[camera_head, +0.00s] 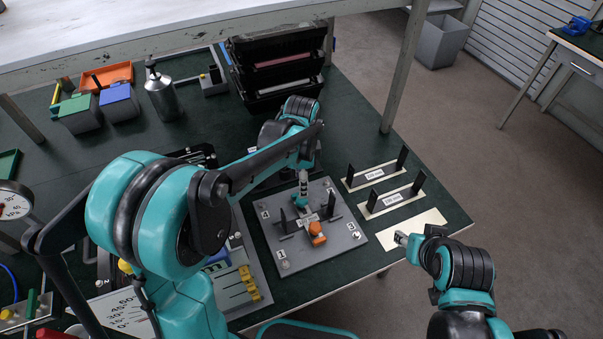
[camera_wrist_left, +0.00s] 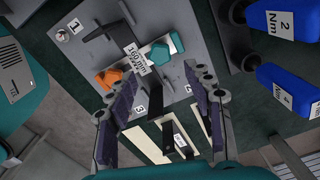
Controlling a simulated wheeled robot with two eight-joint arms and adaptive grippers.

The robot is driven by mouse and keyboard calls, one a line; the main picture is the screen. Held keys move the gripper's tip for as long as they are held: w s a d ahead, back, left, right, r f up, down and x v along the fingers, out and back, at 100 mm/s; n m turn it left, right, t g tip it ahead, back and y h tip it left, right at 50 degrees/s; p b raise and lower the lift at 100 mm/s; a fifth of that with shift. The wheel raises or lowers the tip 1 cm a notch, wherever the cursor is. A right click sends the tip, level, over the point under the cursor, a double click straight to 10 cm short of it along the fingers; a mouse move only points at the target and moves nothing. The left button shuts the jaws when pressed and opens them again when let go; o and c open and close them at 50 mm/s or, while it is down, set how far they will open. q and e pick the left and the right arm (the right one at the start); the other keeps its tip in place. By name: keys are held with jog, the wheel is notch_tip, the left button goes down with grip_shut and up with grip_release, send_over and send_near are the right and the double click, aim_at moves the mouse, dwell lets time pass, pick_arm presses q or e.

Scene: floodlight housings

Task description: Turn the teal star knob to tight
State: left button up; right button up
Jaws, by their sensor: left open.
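The teal star knob (camera_head: 303,201) is on a grey plate (camera_head: 285,262) on the dark green bench, with an orange knob (camera_head: 317,232) and a white label near it. In the left wrist view the teal knob (camera_wrist_left: 164,50) lies beyond the fingertips, the orange knob (camera_wrist_left: 108,79) to its left. My left gripper (camera_wrist_left: 164,78) is open; its two dark padded fingers are apart with nothing between them, and its forearm partly hides it in the head view. My right gripper (camera_head: 401,238) is over a cream strip at the bench's right edge; its jaw state is unclear.
Dark upright posts stand on the plate close to the knobs. Two cream holders (camera_head: 374,174) with black posts are to its right.

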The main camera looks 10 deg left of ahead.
pick_arm(q)
notch_tip(320, 180, up, 4)
jog(key=shift+f, duration=0.1)
dwell(0.6)
